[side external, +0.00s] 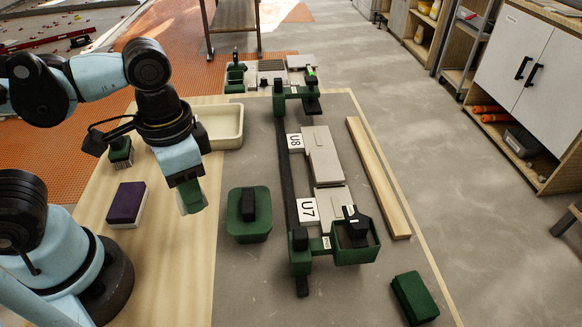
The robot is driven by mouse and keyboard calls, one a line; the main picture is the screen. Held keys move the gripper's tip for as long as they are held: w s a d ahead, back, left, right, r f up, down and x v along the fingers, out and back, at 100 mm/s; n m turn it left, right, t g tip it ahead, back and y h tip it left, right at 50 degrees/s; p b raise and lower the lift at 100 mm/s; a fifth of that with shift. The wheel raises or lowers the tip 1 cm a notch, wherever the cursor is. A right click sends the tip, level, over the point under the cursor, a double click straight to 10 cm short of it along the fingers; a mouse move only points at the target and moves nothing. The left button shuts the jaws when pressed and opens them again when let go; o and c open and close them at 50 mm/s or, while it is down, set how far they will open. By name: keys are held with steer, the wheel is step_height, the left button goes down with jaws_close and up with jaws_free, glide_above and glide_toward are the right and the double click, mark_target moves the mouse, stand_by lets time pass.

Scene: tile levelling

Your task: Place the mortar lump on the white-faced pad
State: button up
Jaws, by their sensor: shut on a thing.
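My gripper (190,192) points down over the left part of the bench, left of a green handled block. It is shut on a small pale-green thing (191,199) that its fingers largely hide; I cannot tell whether this is the mortar lump. No other mortar lump can be made out. A purple-topped pad with a white side (128,204) lies on the wooden bench left of my gripper. I cannot tell whether it is the white-faced pad.
A cream tray (238,140) sits behind my gripper. The green handled block (249,228) is to its right. Tiles (322,158) lie between a dark rail and a wooden strip (376,175), with labels U8 and U7. A green block (415,297) lies front right. The grey front-centre area is clear.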

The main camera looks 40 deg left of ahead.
steer(key=a+n, duration=0.6)
steer(key=a, duration=0.4)
steer(key=n, duration=0.7)
glide_toward(125, 199)
steer(key=shift+f, duration=2.9)
steer(key=shift+f, duration=0.1)
steer(key=o, duration=1.1)
